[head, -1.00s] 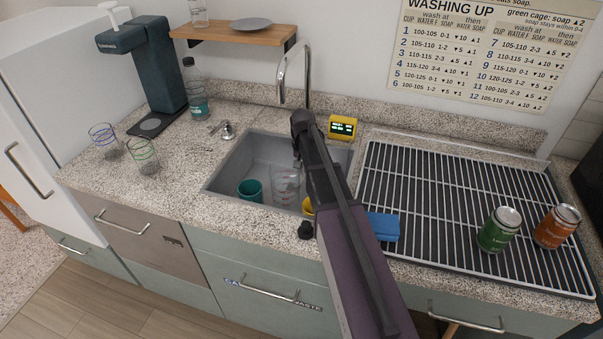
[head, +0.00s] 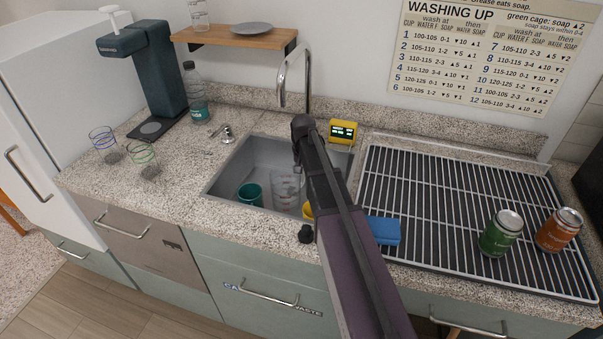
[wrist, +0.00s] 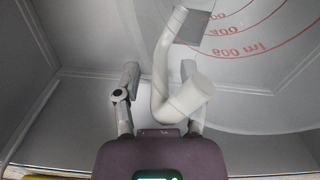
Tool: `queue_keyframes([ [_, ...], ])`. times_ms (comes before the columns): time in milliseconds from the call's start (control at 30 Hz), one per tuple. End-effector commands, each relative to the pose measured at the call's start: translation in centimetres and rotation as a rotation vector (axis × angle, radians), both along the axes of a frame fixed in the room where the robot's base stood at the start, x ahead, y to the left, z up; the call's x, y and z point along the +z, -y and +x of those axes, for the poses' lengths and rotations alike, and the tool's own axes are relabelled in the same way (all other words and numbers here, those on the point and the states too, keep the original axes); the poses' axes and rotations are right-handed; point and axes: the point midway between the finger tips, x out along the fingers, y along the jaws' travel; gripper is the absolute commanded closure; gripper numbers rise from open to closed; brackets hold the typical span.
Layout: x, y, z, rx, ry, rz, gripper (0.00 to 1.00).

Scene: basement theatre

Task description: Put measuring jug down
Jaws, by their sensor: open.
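The measuring jug (head: 286,188) is clear and stands in the grey sink (head: 228,168), partly hidden behind my arm in the head view. In the wrist view the jug (wrist: 262,48) fills the upper right, with red volume marks on its wall. Its pale handle (wrist: 160,75) runs between my two fingers. My gripper (wrist: 159,72) is open, with one finger on each side of the handle and a visible gap on the left side. In the head view my arm hides the fingers.
A teal cup (head: 250,194) stands left of the jug in the sink. A yellow item (head: 308,210) is partly hidden by my arm. The faucet (head: 307,75) rises behind.

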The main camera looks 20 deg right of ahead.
Motion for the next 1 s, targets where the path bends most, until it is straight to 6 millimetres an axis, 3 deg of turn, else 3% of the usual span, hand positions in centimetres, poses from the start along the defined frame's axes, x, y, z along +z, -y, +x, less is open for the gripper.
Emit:
queue_keyframes([
  [367, 1.1, 0.0, 0.0, 0.000, 0.000, 0.000, 0.47],
  [1000, 6.1, -0.1, 0.0, 0.000, 0.000, 0.000, 0.47],
])
